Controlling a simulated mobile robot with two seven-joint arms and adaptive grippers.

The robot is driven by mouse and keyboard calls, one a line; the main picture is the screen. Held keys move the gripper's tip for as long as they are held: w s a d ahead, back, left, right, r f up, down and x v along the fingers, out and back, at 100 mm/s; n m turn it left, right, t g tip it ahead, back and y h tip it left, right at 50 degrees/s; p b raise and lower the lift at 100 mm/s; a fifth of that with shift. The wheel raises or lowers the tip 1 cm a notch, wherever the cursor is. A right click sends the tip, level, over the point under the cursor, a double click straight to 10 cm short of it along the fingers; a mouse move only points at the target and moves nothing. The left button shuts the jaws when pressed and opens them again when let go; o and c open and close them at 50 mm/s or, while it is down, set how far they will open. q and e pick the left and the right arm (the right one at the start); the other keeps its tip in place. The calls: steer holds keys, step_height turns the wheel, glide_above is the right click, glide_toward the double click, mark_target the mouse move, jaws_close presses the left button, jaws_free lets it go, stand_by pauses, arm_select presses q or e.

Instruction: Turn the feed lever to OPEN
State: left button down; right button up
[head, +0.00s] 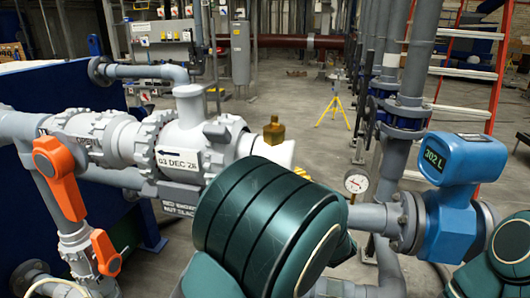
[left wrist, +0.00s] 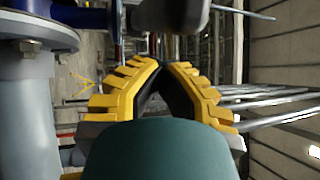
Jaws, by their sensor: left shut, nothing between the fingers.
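Two orange valve levers show at the left of the head view: an upper orange lever (head: 60,176) on the grey pipe, tilted down to the right, and a lower orange lever (head: 105,252) on the pipe below. My right gripper is out of view.
A grey valve body (head: 190,135) bears a "03 DEC" tag. A blue flow meter (head: 463,160) reads 302 L. A pressure gauge (head: 356,182) and vertical pipes stand right of centre. In the left wrist view, a grey pipe (left wrist: 25,115) with a blue flange is at left.

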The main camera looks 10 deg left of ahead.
arm_select(q)
steer(key=shift+w+d, duration=0.25)
steer(key=shift+d, duration=0.15)
steer(key=shift+w, duration=0.1)
steer(key=w+d, duration=0.3)
steer(key=w, duration=0.3)
steer(key=w+d+b, duration=0.1)
steer(key=w+d, duration=0.2)
steer(key=w, duration=0.4)
steer(key=shift+w+b, duration=0.25)
steer(key=shift+b, duration=0.05)
stand_by(1.1)
steer(key=c, duration=0.5)
jaws_free()
steer(key=shift+c, duration=0.2)
steer(key=shift+f, duration=0.1)
